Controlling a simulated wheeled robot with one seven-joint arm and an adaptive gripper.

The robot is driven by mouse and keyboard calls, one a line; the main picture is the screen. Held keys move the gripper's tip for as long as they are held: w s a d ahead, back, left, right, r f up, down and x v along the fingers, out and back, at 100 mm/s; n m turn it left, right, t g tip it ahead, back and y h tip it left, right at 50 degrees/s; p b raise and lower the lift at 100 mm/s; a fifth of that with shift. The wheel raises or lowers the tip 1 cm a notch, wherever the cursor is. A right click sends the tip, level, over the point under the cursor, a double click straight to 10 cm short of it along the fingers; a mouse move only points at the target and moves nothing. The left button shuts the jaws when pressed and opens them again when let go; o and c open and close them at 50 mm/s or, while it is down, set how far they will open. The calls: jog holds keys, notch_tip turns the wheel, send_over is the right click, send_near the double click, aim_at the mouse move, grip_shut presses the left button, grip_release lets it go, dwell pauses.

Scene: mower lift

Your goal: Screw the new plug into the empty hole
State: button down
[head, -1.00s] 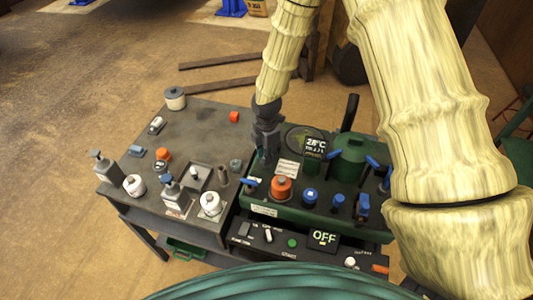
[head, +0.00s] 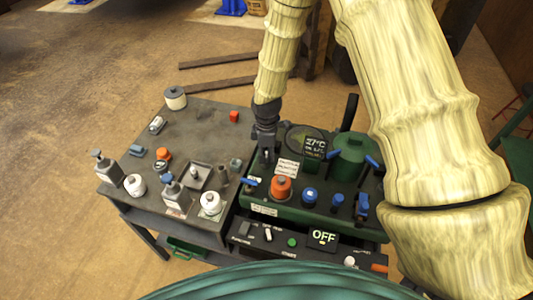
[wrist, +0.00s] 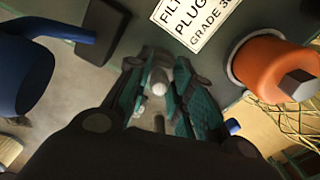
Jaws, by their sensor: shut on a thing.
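My gripper (head: 266,155) points down at the left back part of the green machine (head: 325,212), beside a white label (head: 288,168). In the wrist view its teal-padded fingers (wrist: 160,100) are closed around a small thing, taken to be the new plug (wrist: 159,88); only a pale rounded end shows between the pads. The label (wrist: 190,22), with "PLUG" and "GRADE" readable, is just beyond the fingertips. The empty hole cannot be made out; the fingers may hide it. I cannot tell whether the plug touches the machine.
An orange cap with a hex top (wrist: 275,68) is close right of my fingers, and a blue lever (wrist: 25,75) is close left. A green tank (head: 353,157) and blue-handled valves stand right on the machine. Bottles and a tray (head: 199,176) stand on the left table.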

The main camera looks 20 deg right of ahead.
jog(key=m, duration=0.5)
jog(key=shift+p, duration=0.3)
jog(key=shift+m, duration=0.7)
jog(key=shift+s, duration=0.1)
jog(key=m, duration=0.3)
jog(key=shift+p, duration=0.3)
jog(key=shift+m, duration=1.6)
